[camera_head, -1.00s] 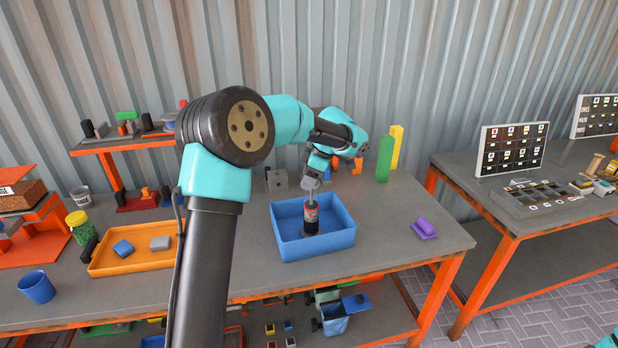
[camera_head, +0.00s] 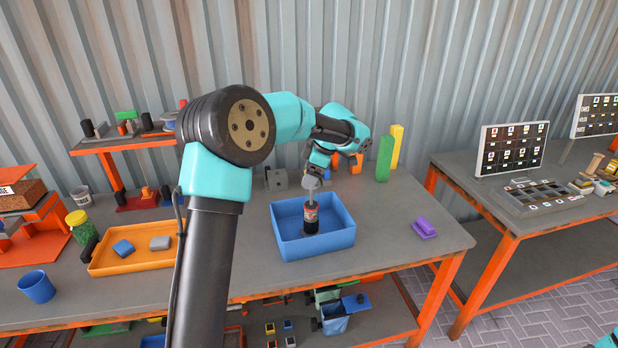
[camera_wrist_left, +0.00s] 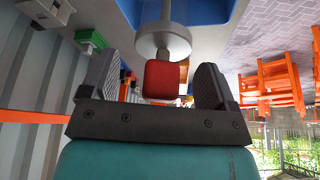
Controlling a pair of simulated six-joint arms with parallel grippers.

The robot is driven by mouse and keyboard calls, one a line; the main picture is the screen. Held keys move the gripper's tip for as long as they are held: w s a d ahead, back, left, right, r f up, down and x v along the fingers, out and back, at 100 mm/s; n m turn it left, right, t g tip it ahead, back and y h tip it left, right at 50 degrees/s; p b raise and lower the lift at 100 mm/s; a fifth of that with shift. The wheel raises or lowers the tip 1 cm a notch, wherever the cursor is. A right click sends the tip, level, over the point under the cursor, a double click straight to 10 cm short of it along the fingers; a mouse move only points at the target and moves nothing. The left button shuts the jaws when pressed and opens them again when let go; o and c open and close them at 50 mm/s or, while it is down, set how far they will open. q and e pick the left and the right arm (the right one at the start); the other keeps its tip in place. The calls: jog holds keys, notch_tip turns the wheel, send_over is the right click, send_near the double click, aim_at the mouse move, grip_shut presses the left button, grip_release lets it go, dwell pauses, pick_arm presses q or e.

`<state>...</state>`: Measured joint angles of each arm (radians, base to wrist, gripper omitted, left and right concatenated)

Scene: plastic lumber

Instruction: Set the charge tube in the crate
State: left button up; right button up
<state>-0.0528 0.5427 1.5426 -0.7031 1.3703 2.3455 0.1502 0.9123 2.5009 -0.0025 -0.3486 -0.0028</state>
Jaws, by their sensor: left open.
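The charge tube (camera_head: 311,219), with red and dark bands and a pale top, stands upright inside the blue crate (camera_head: 338,240). My left gripper (camera_head: 312,182) is directly above it, pointing down. In the left wrist view, my left gripper (camera_wrist_left: 157,72) is open, with its fingers apart on both sides of a red block-shaped part (camera_wrist_left: 161,79). A grey disc (camera_wrist_left: 164,40) and rod lie beyond that part, and gaps show between it and the fingers. The tube's base is partly hidden by the crate's front wall. My right gripper is out of view.
An orange tray (camera_head: 105,262) with a blue and a grey block sits left of the crate. A purple piece (camera_head: 424,228) lies to its right. Green (camera_head: 384,160) and yellow (camera_head: 397,146) blocks stand behind. The bench between crate and purple piece is clear.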

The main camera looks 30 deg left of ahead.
pick_arm(q)
jog(key=v, duration=1.1)
dwell(0.3)
